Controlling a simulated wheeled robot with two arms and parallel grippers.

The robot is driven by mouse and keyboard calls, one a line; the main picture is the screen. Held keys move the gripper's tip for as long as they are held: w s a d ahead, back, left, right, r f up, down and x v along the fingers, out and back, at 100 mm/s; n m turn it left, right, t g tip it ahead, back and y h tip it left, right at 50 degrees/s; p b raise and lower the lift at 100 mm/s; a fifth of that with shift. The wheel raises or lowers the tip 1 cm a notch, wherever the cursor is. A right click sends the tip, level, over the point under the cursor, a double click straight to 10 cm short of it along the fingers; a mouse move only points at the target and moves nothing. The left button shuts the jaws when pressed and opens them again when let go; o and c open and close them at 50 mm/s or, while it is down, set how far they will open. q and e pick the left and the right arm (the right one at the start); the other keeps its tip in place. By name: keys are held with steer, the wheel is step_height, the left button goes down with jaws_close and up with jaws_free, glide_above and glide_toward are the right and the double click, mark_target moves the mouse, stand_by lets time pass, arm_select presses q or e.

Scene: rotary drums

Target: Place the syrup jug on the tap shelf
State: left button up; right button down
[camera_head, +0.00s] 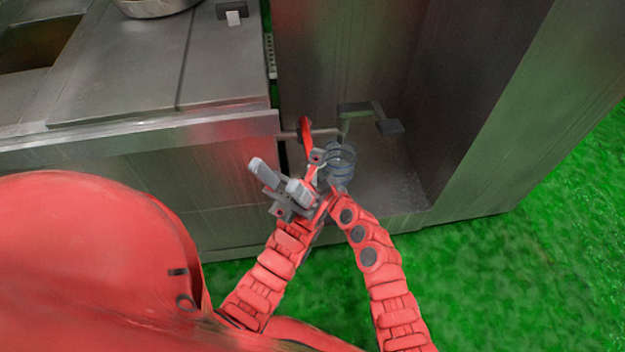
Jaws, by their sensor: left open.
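The syrup jug (341,158) looks like a clear, ribbed container. It is in the recess of the metal unit, below a grey tap-like fitting (372,114). The tap shelf (398,188) is the grey floor of this recess. I cannot tell whether the jug rests on it or is held above it. My left gripper (277,178) is open and empty, left of the jug and apart from it, in front of the cabinet. My right arm reaches up to the jug's near side. Its gripper's fingers are hidden or too small to make out.
A red lever (305,131) on a horizontal bar is just left of the jug. The metal counter (120,80) fills the upper left, with a metal bowl (150,6) at its back. The recess's side wall (490,130) stands on the right. Green floor lies beyond.

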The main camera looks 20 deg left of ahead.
steer(key=shift+f+b, duration=0.4)
steer(key=shift+f, duration=0.15)
steer(key=c, duration=0.6)
jaws_free()
